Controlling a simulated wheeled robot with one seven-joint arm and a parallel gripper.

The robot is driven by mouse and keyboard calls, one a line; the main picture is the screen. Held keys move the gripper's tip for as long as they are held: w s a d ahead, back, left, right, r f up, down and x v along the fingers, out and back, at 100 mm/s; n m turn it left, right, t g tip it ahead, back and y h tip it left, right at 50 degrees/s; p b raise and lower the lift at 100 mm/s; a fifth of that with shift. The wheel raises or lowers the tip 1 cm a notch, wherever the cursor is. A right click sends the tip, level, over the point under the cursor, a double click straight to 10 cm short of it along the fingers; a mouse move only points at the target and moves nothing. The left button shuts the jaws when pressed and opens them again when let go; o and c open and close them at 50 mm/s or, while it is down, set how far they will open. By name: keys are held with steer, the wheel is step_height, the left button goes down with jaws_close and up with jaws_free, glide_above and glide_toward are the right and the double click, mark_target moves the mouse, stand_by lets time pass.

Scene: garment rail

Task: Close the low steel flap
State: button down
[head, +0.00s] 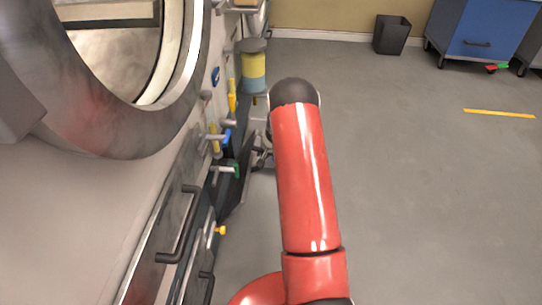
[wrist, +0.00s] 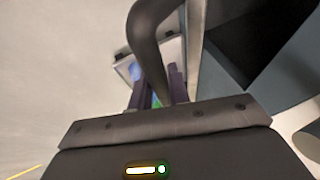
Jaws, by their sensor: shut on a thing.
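In the wrist view my gripper (wrist: 155,98) is shut on a dark curved bar handle (wrist: 148,45), which runs down between the fingers. A pale steel edge (wrist: 195,45), apparently the flap's, stands just right of the handle. A black gap (wrist: 245,40) shows beyond that edge, so the flap appears to stand open; its angle is hard to tell. In the head view my gripper (head: 262,152) is small and mostly hidden by my red arm, low beside the machine's front. The held handle cannot be made out there.
The machine's front has a large round door ring (head: 190,60), a black bar handle (head: 178,225), coloured levers (head: 222,137) and a yellow knob (head: 221,230). A black bin (head: 391,35) and a blue cabinet (head: 485,30) stand at the back.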

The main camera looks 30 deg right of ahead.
mark_target(246, 159)
steer(key=w+a+r, duration=0.1)
steer(key=a, duration=0.1)
steer(key=w+a+r+p, duration=0.1)
steer(key=a, duration=0.1)
steer(key=w+a+r+p, duration=0.1)
steer(key=a, duration=0.1)
steer(key=shift+w+r, duration=0.3)
steer(key=shift+w, duration=0.05)
steer(key=shift+w+a+r+p, duration=0.2)
steer(key=shift+w+a+p, duration=0.1)
steer(key=shift+w+a, duration=0.35)
steer(key=shift+s, duration=0.1)
steer(key=c, duration=1.6)
jaws_free()
steer(key=v, duration=0.7)
steer(key=shift+s+r, duration=0.25)
steer(key=shift+r, duration=0.05)
